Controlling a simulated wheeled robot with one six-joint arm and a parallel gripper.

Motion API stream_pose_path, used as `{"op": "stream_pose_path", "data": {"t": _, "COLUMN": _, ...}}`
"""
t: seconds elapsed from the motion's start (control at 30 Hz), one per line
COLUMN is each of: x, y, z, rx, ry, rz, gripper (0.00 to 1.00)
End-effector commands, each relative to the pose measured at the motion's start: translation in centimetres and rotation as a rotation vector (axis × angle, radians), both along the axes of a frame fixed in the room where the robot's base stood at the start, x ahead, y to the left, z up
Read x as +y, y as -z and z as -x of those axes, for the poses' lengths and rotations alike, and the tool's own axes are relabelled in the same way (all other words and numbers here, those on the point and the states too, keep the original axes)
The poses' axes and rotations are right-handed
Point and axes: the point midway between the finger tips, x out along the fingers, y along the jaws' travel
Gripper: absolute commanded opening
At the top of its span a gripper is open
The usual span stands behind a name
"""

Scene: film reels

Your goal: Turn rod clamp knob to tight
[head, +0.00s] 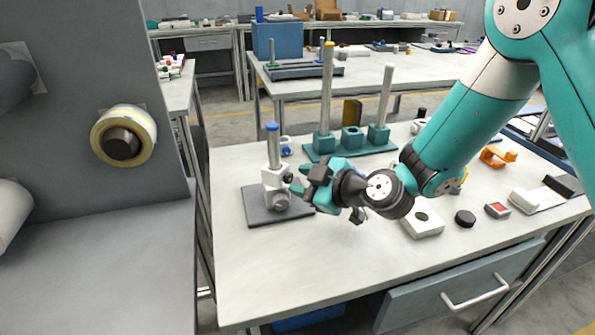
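A rod stand (247,207) with a dark flat base is on the near table's left side. Its upright rod (273,148) has a blue top, and a pale grey rod clamp (274,180) sits around it. A small dark knob (287,178) shows on the clamp's right side. A round grey part (281,202) is low on its front. My gripper (304,187) points left, just right of the clamp and close to the dark knob. I cannot tell whether it touches the knob. Its fingertips are small and dark here, so their opening is unclear.
Behind my gripper stands a teal base (322,148) with two upright rods. A white block (424,222), a black puck (465,218) and an orange part (497,156) lie to the right. A grey panel (80,80) bounds the left. The table's front (300,270) is clear.

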Motion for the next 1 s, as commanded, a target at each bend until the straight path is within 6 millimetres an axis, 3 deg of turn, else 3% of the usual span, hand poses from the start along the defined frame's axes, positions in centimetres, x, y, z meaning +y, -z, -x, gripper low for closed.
{"op": "stream_pose_path", "data": {"t": 0.2, "x": 1.29, "y": 0.55, "z": -1.08, "rx": -0.001, "ry": 0.001, "rz": 0.0, "gripper": 0.38}}
{"op": "stream_pose_path", "data": {"t": 0.47, "x": 1.39, "y": 0.66, "z": -1.18, "rx": -0.001, "ry": 0.001, "rz": 0.0, "gripper": 0.38}}
{"op": "stream_pose_path", "data": {"t": 0.5, "x": 1.39, "y": 0.66, "z": -1.18, "rx": -0.001, "ry": 0.001, "rz": 0.0, "gripper": 0.35}}
{"op": "stream_pose_path", "data": {"t": 0.63, "x": 1.37, "y": 0.65, "z": -1.18, "rx": -0.001, "ry": 0.001, "rz": 0.0, "gripper": 0.06}}
{"op": "stream_pose_path", "data": {"t": 0.67, "x": 1.37, "y": 0.65, "z": -1.18, "rx": -0.001, "ry": 0.001, "rz": 0.0, "gripper": 0.03}}
{"op": "stream_pose_path", "data": {"t": 1.0, "x": 1.33, "y": 0.64, "z": -1.25, "rx": 0.035, "ry": 0.001, "rz": -0.021, "gripper": 0.03}}
